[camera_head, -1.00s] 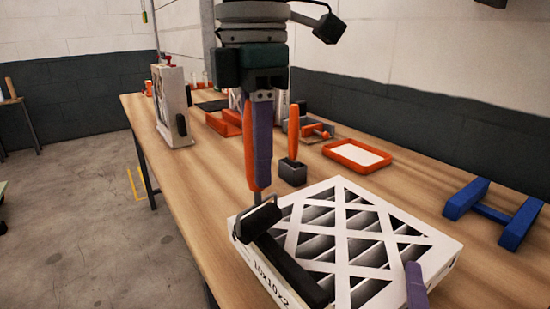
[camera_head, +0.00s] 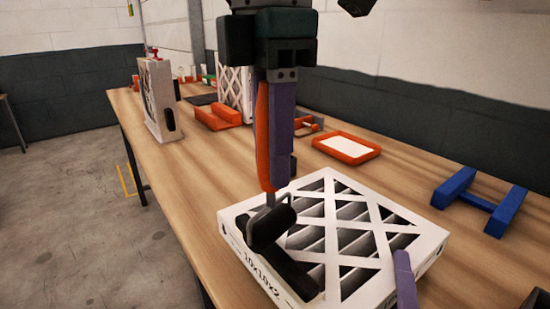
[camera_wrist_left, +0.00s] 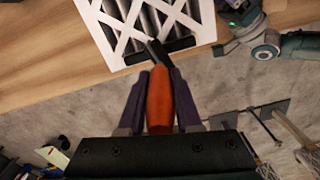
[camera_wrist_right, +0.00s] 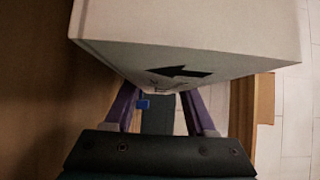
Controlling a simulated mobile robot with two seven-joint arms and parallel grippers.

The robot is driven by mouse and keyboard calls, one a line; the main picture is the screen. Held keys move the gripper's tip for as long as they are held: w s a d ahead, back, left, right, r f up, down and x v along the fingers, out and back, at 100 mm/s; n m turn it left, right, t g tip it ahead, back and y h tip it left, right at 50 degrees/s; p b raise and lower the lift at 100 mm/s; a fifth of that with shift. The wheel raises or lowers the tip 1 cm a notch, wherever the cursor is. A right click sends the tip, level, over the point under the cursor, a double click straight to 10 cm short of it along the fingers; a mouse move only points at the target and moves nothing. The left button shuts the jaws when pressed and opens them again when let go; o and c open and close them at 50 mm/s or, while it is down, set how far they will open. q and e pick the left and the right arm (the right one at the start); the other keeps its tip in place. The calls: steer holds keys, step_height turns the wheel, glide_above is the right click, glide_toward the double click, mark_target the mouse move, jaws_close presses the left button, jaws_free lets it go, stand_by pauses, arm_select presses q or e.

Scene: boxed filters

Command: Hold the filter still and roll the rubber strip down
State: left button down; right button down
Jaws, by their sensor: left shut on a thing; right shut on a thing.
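The white filter (camera_head: 345,183), with a lattice over dark pleats, lies flat on the table in the head view. A black rubber strip (camera_head: 298,278) lies along its left edge. My left gripper (camera_head: 270,180) is shut on the orange handle of a roller, which also shows in the left wrist view (camera_wrist_left: 159,100). The black roller (camera_head: 270,226) is over the strip and seems to touch it. My right gripper (camera_wrist_right: 160,95) is shut on the filter's edge, its printed arrow side facing the right wrist camera. One purple finger (camera_head: 405,278) shows at the near right edge.
A blue stand (camera_head: 480,203) is right of the filter. An orange tray (camera_head: 347,148) lies behind it. Farther back are an orange holder (camera_head: 217,117) and an upright boxed filter (camera_head: 158,100). Bare table lies left of the filter.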

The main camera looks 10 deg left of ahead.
arm_select(q)
steer(key=shift+r, duration=3.15)
arm_select(e)
steer(key=shift+c, duration=0.7)
jaws_free()
